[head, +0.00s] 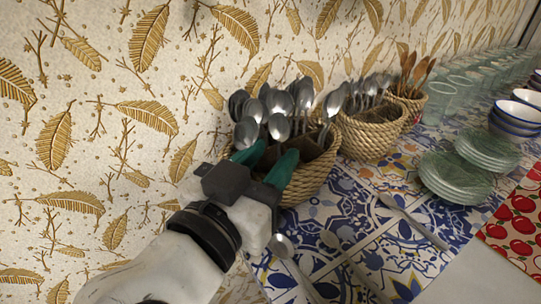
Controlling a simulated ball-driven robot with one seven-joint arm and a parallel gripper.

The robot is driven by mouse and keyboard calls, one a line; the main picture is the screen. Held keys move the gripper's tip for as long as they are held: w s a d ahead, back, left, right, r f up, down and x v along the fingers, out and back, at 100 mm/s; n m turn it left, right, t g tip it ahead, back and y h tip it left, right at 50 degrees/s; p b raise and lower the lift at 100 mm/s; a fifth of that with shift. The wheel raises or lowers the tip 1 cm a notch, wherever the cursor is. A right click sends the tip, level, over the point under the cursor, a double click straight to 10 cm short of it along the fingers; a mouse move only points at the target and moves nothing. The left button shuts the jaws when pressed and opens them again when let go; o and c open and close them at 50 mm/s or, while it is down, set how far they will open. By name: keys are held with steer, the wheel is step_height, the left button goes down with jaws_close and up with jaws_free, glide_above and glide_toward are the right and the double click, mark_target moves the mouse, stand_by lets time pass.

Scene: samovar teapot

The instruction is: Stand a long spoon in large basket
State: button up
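The large basket (312,182), woven of rope, stands against the wall with several metal spoons (281,102) upright in it, bowls up. My gripper (276,151) is at the basket's near left side, its two green fingers apart and reaching over or in front of the rim. I see no spoon clearly held between them; brown inner parts of the basket show there. A long spoon (284,249) lies on the patterned cloth right of my wrist. Another spoon (332,240) lies beside it, and a third long utensil (412,220) lies further right. My arm may hide part of the cloth.
A smaller basket (372,140) of spoons stands close behind, then one with wooden utensils (415,70). Green plates (456,178), bowls (516,116) and several glasses (450,98) fill the right. A patterned wall (120,150) bounds the left.

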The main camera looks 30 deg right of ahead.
steer(key=b+v, duration=0.2)
steer(key=v, duration=0.8)
stand_by(0.6)
